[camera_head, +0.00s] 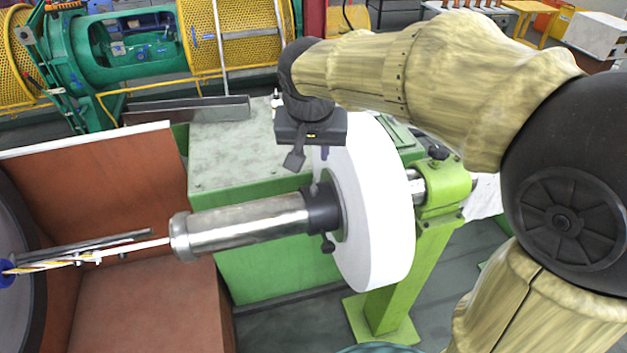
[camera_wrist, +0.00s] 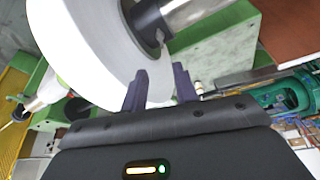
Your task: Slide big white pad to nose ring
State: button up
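The big white pad (camera_head: 375,215) is a thick upright disc around a horizontal metal shaft (camera_head: 245,225). It also fills the upper left of the wrist view (camera_wrist: 85,50). A dark collar (camera_head: 322,211) with small knobs sits around the shaft against the pad's left face; I cannot tell whether this is the nose ring. The shaft's left end has a rounded metal rim (camera_head: 180,237). My gripper (camera_head: 309,158) points down at the pad's upper left edge. In the wrist view its two dark fingers (camera_wrist: 160,88) stand apart; whether they touch the pad is unclear.
A green stand (camera_head: 405,265) bears the shaft's right end, and a green machine block (camera_head: 235,150) stands behind. A brown panelled bay (camera_head: 110,200) lies at left, with thin rods and a cable (camera_head: 90,256) reaching the shaft. My arm covers the upper right.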

aim_at(314, 188)
jog(key=shift+s, duration=0.1)
jog(key=p+x, duration=0.1)
jog(key=x, duration=1.6)
jog(key=shift+w+f, duration=0.2)
jog(key=shift+w, duration=0.05)
jog(key=shift+s, duration=0.1)
grip_shut()
